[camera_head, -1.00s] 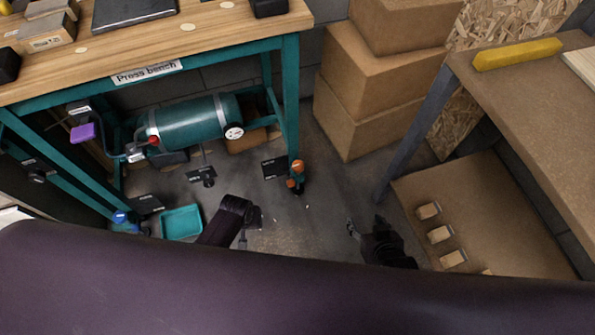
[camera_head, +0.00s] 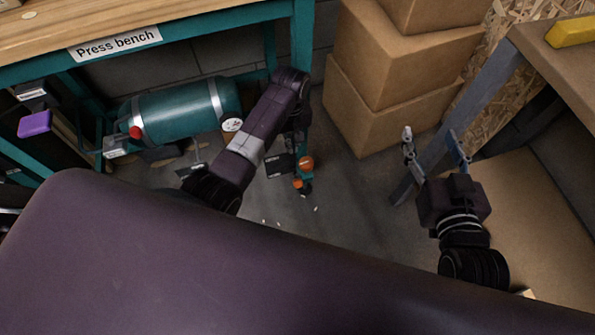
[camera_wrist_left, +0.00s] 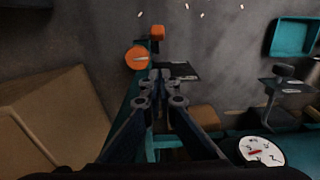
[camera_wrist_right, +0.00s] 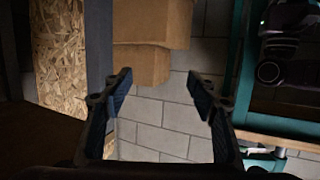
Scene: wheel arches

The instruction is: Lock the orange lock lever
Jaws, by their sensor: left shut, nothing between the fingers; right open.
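At the foot of the teal bench leg, in the head view, are an orange round part (camera_head: 306,163) and a smaller orange piece (camera_head: 298,183) just below it. I cannot tell which is the lock lever. In the left wrist view the round orange face (camera_wrist_left: 137,58) has a pale mark, and an orange block (camera_wrist_left: 157,32) lies beyond it. My left gripper (camera_wrist_left: 160,77) is shut and empty, its tips close beside the round part in that picture; contact is unclear. In the head view its wrist hides its fingers. My right gripper (camera_head: 433,145) is open and empty, by the right-hand table's leg.
The press bench (camera_head: 200,32) carries a teal tank (camera_head: 185,110) beneath it. Dark label plates (camera_wrist_left: 180,71) stand near the orange parts. Cardboard boxes (camera_head: 385,110) are stacked behind. A teal tray (camera_wrist_left: 293,37) lies on the floor. Floor between bench and right table is mostly open.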

